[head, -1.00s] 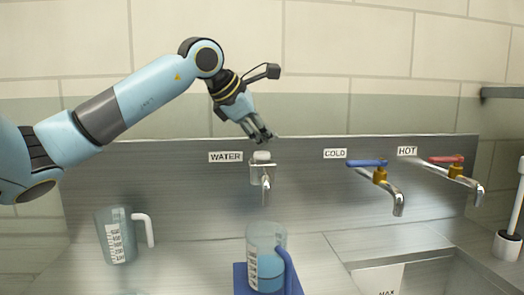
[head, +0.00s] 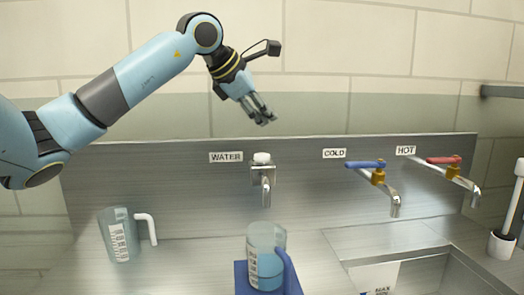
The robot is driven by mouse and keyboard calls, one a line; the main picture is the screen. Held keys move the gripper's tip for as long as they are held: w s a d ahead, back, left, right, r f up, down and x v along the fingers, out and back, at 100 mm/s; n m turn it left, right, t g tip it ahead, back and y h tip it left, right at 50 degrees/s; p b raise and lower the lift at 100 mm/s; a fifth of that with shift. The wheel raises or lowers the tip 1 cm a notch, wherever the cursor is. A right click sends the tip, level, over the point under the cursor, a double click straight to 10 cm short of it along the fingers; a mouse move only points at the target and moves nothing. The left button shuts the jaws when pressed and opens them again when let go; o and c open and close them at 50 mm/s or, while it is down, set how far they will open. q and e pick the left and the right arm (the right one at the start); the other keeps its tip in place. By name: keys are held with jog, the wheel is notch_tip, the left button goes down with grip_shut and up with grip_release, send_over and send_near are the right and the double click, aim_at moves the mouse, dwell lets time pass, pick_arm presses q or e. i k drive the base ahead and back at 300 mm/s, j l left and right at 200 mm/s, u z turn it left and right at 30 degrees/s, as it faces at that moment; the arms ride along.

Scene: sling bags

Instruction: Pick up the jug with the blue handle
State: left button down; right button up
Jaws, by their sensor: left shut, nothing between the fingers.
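The jug with the blue handle (head: 265,258) stands upright on a blue mat (head: 241,280) below the WATER tap. It is clear with a white scale, holds bluish liquid, and its blue handle is on its right side. My left gripper (head: 266,117) is shut and empty, in the air above the WATER tap, well above the jug. A second clear jug with a white handle (head: 122,235) stands at the left on the steel counter. My right gripper is not in view.
The WATER tap (head: 265,180) juts out above the blue-handled jug. A blue COLD tap (head: 378,172) and a red HOT tap (head: 454,168) stick out at the right over the sink (head: 420,275). A white-handled brush (head: 508,215) stands at the far right. Counter between the jugs is clear.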

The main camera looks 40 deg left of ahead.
aim_at(270, 264)
jog(key=k+l, duration=1.15)
jog(key=l, duration=0.3)
